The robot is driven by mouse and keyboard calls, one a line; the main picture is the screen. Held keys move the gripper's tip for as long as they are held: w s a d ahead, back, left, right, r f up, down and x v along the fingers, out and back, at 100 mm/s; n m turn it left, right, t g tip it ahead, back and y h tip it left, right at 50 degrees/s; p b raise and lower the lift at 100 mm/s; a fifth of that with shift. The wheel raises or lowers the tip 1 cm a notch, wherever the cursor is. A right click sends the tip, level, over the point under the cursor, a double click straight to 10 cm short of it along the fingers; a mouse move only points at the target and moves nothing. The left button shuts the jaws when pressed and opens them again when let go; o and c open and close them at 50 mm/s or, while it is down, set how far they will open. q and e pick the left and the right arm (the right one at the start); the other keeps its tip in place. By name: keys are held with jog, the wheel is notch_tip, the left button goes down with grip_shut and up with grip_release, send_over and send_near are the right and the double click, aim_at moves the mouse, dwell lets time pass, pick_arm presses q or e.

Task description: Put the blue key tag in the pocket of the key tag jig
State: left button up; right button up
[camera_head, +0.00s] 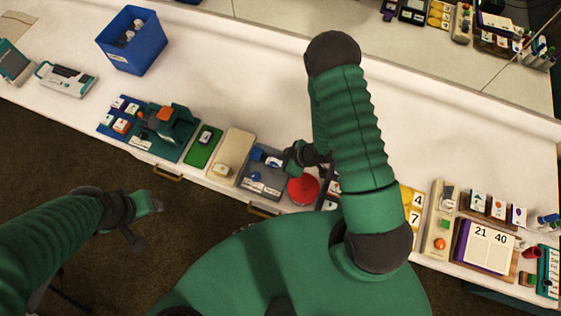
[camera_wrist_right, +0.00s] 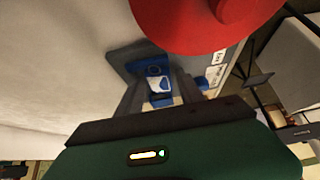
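The key tag jig (camera_head: 268,186) is a grey block on the counter in the head view. It carries a blue part at its back left and a round blue knob. My right gripper (camera_head: 286,161) reaches in from the right, low over the jig. The blue key tag (camera_wrist_right: 157,84), with a white label, sits between the right fingers in the right wrist view and fills their gap; it looks gripped. The tag also shows by the fingertips in the head view (camera_head: 273,162). The pocket cannot be made out. My left gripper (camera_head: 146,222) hangs before the counter, apart from everything; its opening is unclear.
A red round button (camera_head: 302,189) stands close right of the jig and also shows in the wrist view (camera_wrist_right: 208,18). A beige block (camera_head: 232,152) and a green block (camera_head: 203,146) stand left. A blue bin (camera_head: 133,42) is farther back. The counter behind is clear.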

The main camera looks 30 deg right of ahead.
jog(key=shift+o, duration=0.6)
jog(key=shift+d, duration=0.15)
jog(key=shift+r, duration=0.1)
jog(key=p+v, duration=0.2)
jog(key=v, duration=1.4)
jog(key=shift+r, duration=0.25)
